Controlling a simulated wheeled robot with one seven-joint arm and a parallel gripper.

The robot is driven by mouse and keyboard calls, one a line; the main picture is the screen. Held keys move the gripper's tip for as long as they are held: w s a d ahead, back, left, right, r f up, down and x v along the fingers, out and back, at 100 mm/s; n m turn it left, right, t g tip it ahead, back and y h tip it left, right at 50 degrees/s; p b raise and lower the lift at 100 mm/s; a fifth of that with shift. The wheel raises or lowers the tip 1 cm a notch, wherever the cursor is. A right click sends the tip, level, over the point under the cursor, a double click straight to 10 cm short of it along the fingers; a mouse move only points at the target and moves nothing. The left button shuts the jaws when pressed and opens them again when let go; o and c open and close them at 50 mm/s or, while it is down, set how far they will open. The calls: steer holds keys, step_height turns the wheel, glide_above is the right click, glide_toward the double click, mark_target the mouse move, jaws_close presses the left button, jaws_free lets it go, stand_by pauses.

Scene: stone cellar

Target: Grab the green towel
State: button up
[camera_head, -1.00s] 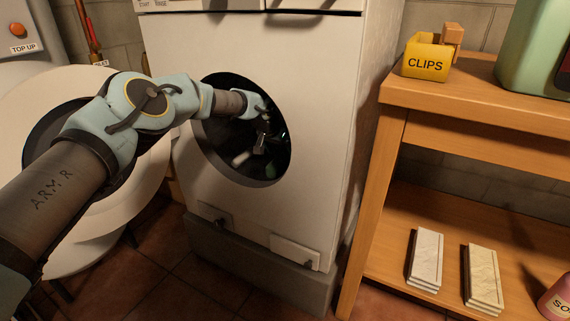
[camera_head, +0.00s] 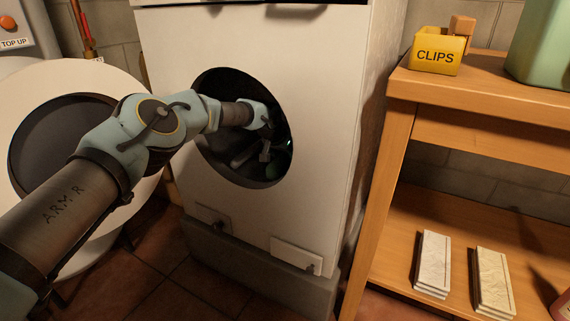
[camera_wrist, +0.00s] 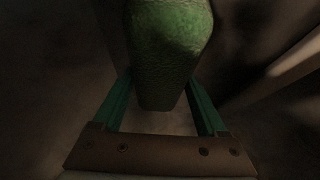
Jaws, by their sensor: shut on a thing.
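The green towel (camera_wrist: 168,45) shows in the wrist view as a rough green bulk between my two fingers. My gripper (camera_wrist: 160,88) is shut on it. In the head view my gripper (camera_head: 265,152) is inside the dark round opening of the white washing machine (camera_head: 325,110). A small patch of green towel (camera_head: 283,146) shows beside it there. Most of the towel is hidden in the shadow of the drum.
The open round door (camera_head: 135,90) stands left of the opening, behind my arm. A wooden shelf (camera_head: 480,95) at right bears a yellow CLIPS box (camera_head: 437,54) and, lower down, two tile stacks (camera_head: 433,262) (camera_head: 492,280). A pale bar crosses the wrist view at right.

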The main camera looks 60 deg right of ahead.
steer(key=c, duration=0.6)
